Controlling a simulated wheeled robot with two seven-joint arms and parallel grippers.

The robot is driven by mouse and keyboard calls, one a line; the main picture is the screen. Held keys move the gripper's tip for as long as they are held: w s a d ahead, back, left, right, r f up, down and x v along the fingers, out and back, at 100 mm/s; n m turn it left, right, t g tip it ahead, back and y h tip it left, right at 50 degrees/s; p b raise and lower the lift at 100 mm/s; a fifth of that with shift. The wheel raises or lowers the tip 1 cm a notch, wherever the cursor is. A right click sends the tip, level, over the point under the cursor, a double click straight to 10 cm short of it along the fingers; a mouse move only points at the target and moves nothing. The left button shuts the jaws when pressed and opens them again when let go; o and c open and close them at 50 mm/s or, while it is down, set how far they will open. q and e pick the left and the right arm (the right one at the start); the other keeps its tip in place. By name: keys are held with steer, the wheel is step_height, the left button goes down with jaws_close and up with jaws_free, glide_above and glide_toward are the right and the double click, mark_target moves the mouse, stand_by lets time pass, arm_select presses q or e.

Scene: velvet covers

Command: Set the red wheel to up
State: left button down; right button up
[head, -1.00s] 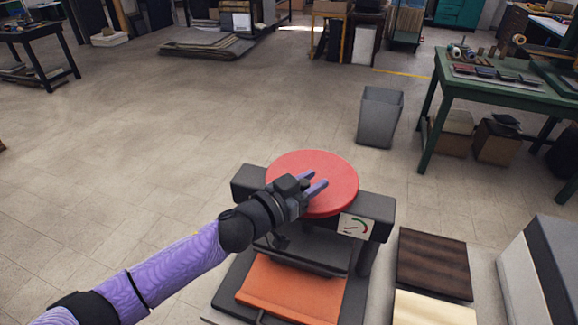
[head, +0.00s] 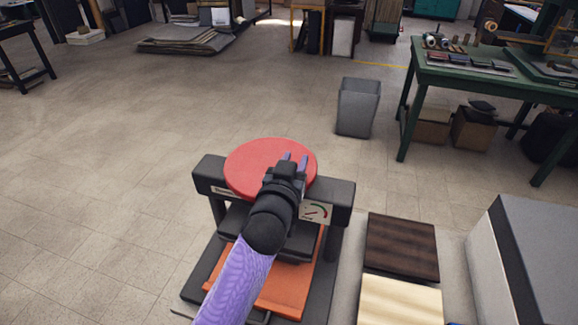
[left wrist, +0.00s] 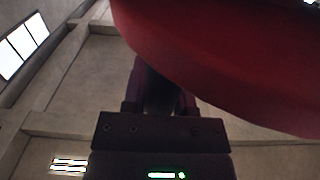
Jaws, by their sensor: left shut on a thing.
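The red wheel (head: 252,165) is a broad round disc on top of a black press frame (head: 341,191). A small white dial card (head: 316,211) with a green and red arc is on the frame's front, to the right; its pointer is too small to read surely. My left gripper (head: 294,160) is over the wheel's right part, shut on the wheel, with its purple fingertips pointing away from me. In the left wrist view the wheel (left wrist: 215,55) fills the upper right, close to the fingers (left wrist: 160,92); the exact contact is hidden. My right gripper is out of view.
An orange plate (head: 284,287) lies low in the press. A dark board (head: 402,246) and a pale board (head: 400,302) lie to its right, beside a grey-white block (head: 535,255). A grey bin (head: 357,108) and green table (head: 480,79) stand farther back. Floor at left is clear.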

arm_select(q)
steer(key=shift+w+d+r, duration=0.2)
steer(key=shift+w, duration=0.05)
steer(key=shift+w+r, duration=0.1)
steer(key=shift+r, duration=0.05)
stand_by(0.8)
steer(key=c, duration=0.7)
jaws_free()
steer(key=o, duration=0.3)
steer(key=shift+w+a+f, duration=0.1)
steer(key=shift+a+f, duration=0.05)
steer(key=shift+f, duration=0.05)
